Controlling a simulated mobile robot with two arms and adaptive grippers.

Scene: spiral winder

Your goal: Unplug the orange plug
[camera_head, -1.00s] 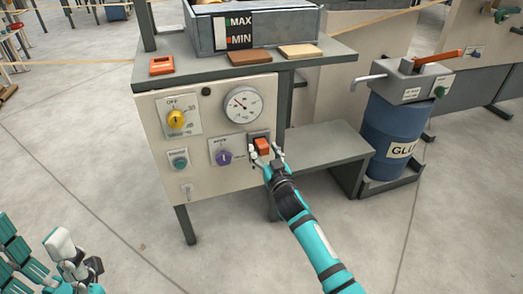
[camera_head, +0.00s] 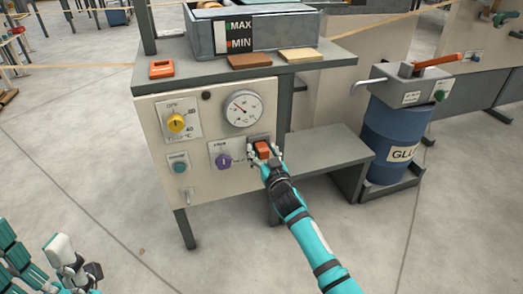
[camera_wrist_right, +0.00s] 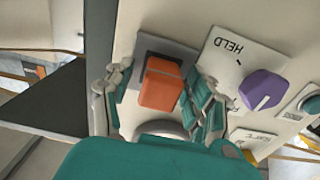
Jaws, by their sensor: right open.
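The orange plug (camera_head: 262,150) sits in a dark grey socket plate at the right edge of the cream control panel (camera_head: 215,190). In the right wrist view the plug (camera_wrist_right: 161,84) stands out from its socket plate (camera_wrist_right: 176,55), between my fingers. My right gripper (camera_head: 265,158) is open around the plug, one finger on each side; it also shows in the right wrist view (camera_wrist_right: 158,105). I cannot tell whether the fingers touch the plug. My left gripper (camera_head: 80,268) is at the lower left, away from the panel, and its finger opening is unclear.
A purple knob (camera_head: 223,160) is just left of the plug, with a gauge (camera_head: 243,108) above and a yellow knob (camera_head: 176,122) further left. A grey shelf (camera_head: 325,150) and a blue glue drum (camera_head: 395,140) stand right. The floor in front is clear.

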